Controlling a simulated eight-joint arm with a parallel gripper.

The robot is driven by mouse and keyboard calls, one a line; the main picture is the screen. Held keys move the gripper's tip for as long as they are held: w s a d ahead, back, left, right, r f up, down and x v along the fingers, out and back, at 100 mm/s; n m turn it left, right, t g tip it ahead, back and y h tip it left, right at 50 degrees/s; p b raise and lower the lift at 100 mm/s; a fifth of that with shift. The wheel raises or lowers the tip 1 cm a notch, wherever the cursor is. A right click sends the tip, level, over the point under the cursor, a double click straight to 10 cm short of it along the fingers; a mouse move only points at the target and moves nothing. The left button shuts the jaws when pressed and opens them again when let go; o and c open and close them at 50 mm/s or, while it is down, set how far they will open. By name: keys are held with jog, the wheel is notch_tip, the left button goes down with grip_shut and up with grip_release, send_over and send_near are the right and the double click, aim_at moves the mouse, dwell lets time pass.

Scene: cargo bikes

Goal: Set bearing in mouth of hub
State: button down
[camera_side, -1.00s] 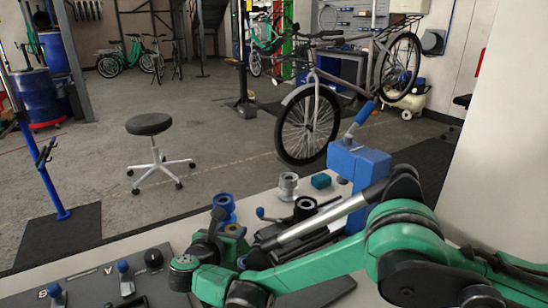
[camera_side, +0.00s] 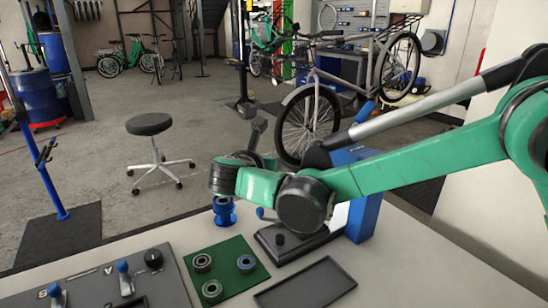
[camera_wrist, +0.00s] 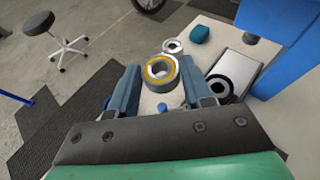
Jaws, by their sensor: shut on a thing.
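In the wrist view my gripper (camera_wrist: 160,82) is shut on a bearing with a yellow ring (camera_wrist: 149,72), held between its two fingers. A silver hub (camera_wrist: 173,47) stands past the bearing in the wrist view. A dark round hub-like part (camera_wrist: 219,88) sits to the right, on the press base. I cannot tell whether the held bearing touches anything underneath.
The blue press (camera_side: 362,218) stands right of my wrist. A control panel (camera_side: 88,287) is front left.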

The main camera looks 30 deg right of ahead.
jog(key=s+d+f, duration=0.1)
jog(key=d, duration=0.1)
jog(key=s+d+f, duration=0.1)
jog(key=d, duration=0.1)
jog(key=s+d, duration=0.1)
jog(key=d, duration=0.2)
jog(key=shift+s+f, duration=0.4)
jog(key=shift+d+f, duration=0.15)
jog(key=shift+f, duration=1.95)
jog(key=shift+f, duration=0.85)
jog(key=shift+c, duration=1.4)
grip_release()
